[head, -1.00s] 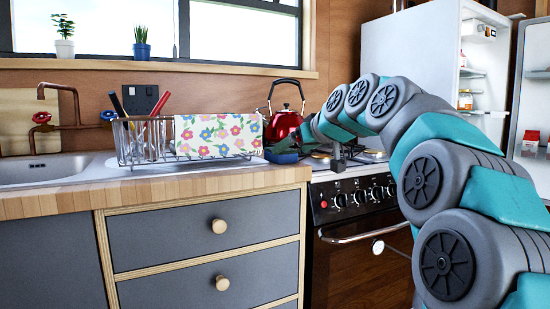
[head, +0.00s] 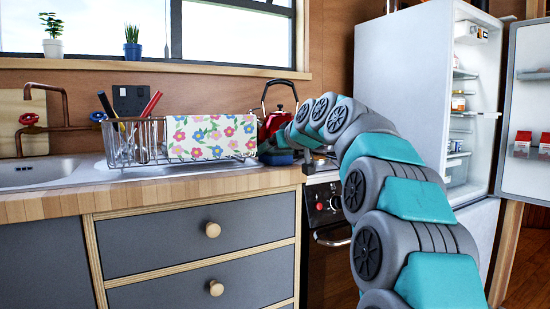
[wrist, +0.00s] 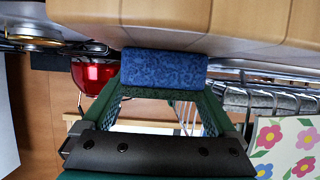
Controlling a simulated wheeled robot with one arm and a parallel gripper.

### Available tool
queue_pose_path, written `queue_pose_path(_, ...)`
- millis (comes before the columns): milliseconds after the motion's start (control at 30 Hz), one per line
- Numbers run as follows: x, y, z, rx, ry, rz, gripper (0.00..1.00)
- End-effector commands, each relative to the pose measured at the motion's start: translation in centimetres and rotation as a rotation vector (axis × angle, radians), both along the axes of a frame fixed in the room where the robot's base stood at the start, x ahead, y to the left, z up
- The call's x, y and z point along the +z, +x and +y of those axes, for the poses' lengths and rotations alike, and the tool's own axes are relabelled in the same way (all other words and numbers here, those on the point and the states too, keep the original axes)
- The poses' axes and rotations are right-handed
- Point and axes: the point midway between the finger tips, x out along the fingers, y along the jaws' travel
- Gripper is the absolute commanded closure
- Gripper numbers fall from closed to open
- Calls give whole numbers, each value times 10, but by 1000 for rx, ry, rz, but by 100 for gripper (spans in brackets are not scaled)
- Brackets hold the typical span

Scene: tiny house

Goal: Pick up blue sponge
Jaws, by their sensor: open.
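The blue sponge (wrist: 163,75), patterned with darker swirls, lies at the counter edge in the wrist view. My gripper (wrist: 168,92) is open, with its green fingers on either side of the sponge's near part. I cannot tell whether the fingers touch it. In the head view the blue sponge (head: 277,158) shows small at the right end of the counter, beside the dish rack. My gripper is mostly hidden behind my arm there.
A wire dish rack (head: 135,143) with a flowered cloth (head: 211,137) stands just left of the sponge. A red kettle (head: 274,124) stands behind on the stove (head: 325,205). The fridge (head: 400,80) is open at right. Wooden counter edge (head: 150,190) runs in front.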

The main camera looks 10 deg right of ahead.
Motion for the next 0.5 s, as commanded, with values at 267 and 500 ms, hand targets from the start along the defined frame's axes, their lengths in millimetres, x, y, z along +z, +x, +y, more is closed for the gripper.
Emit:
queue_pose_path(267,-2,5,2,0,0,-1,7)
queue_pose_path(500,-2,5,2,0,0,-1,32)
